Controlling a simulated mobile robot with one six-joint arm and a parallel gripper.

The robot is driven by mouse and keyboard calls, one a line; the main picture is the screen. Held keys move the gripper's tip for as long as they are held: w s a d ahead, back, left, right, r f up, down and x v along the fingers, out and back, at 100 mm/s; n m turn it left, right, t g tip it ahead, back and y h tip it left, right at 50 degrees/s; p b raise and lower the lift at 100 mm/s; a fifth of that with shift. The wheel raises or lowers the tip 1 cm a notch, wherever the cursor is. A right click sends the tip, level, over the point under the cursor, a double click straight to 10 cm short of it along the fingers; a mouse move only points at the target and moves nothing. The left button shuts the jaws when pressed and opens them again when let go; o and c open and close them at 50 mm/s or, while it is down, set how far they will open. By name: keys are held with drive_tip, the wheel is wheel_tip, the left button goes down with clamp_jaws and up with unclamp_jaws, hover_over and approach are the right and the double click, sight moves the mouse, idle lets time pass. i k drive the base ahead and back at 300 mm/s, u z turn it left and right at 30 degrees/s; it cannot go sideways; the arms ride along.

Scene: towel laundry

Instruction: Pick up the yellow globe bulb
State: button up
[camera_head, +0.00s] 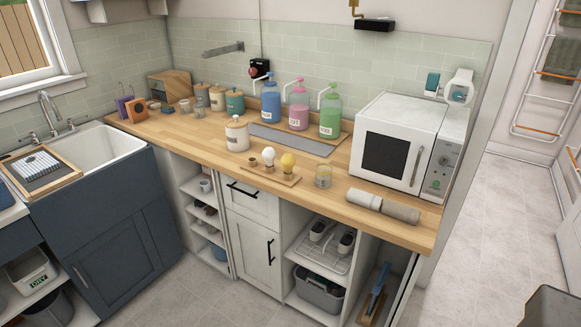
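The yellow globe bulb (288,162) stands upright at the right end of a small wooden board (290,181) near the front edge of the wooden counter. A white bulb (268,154) stands just to its left on the same board. A smaller brass-coloured piece, too small to make out, is at the board's left end. The yellow bulb is the largest of these and is unobstructed from this side. My gripper is not in view.
Pump bottles (299,104) stand at the back. Open shelves are below; clear floor (500,230) is at right.

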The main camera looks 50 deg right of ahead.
sight(288, 161)
drive_tip(key=u, duration=0.05)
drive_tip(key=i, duration=1)
